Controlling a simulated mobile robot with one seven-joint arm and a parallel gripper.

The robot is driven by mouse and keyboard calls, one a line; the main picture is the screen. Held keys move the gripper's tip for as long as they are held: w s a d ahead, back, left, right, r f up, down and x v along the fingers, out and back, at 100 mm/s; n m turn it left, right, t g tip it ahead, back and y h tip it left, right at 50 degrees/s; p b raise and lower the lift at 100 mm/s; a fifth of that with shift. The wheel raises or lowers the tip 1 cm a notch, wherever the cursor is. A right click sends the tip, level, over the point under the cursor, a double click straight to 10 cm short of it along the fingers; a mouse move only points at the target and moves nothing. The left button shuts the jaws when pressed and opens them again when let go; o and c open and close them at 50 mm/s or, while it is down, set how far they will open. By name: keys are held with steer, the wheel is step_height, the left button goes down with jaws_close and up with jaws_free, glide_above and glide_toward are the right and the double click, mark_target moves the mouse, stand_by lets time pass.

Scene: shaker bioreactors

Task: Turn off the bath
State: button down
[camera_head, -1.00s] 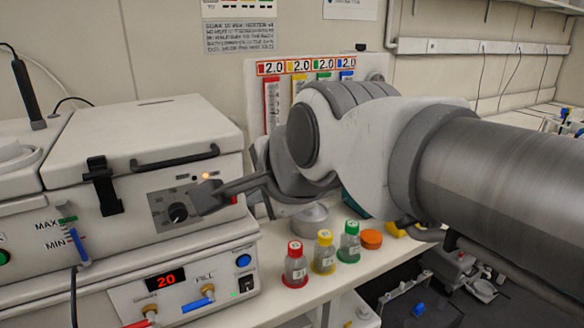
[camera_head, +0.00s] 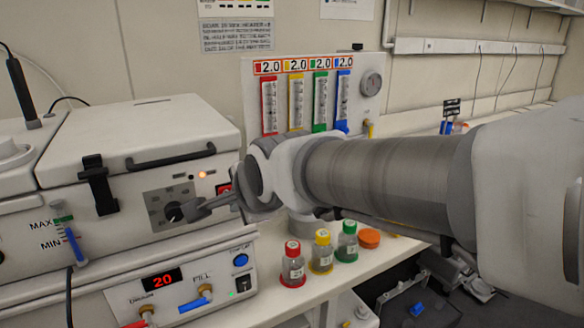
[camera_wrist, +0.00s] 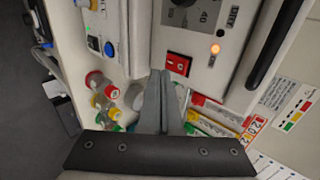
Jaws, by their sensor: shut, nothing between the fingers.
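The bath is a white lidded unit (camera_head: 100,225) at the left. Its front has a black dial (camera_head: 174,212), a lit orange lamp (camera_head: 202,174) and a red switch (camera_head: 224,189). The wrist view shows the red switch (camera_wrist: 178,64) and the lit lamp (camera_wrist: 215,49). The lower front has a red display (camera_head: 162,281) reading 20, a blue button (camera_head: 240,261) and a black switch (camera_head: 243,283) by a green light. My gripper (camera_head: 180,214) is shut and empty, overlapping the dial in the head view. In the wrist view its tips (camera_wrist: 160,73) appear beside the red switch; contact cannot be told.
Red-, yellow- and green-capped bottles (camera_head: 292,264) stand on the bench right of the bath, with an orange lid (camera_head: 369,238). Coloured flow columns (camera_head: 308,100) stand behind my arm. A black handle (camera_head: 170,156) projects from the lid. Taps (camera_head: 195,301) project from the lower front.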

mark_target(225, 190)
steer(key=shift+w+a+r, duration=0.2)
steer(key=shift+w+a, duration=0.3)
steer(key=shift+w, duration=0.3)
steer(key=shift+w+a+r, duration=0.2)
steer(key=shift+w+a, duration=0.25)
steer(key=shift+w, duration=0.35)
steer(key=shift+w+a+r+p, duration=0.15)
steer(key=shift+w+r+p, duration=0.15)
steer(key=shift+p, duration=0.65)
steer(key=shift+f+g+h, duration=0.2)
steer(key=shift+g+h, duration=0.1)
steer(key=shift+r, duration=0.1)
steer(key=shift+r+p, duration=0.3)
steer(key=shift+r, duration=0.45)
steer(key=shift+s, duration=0.1)
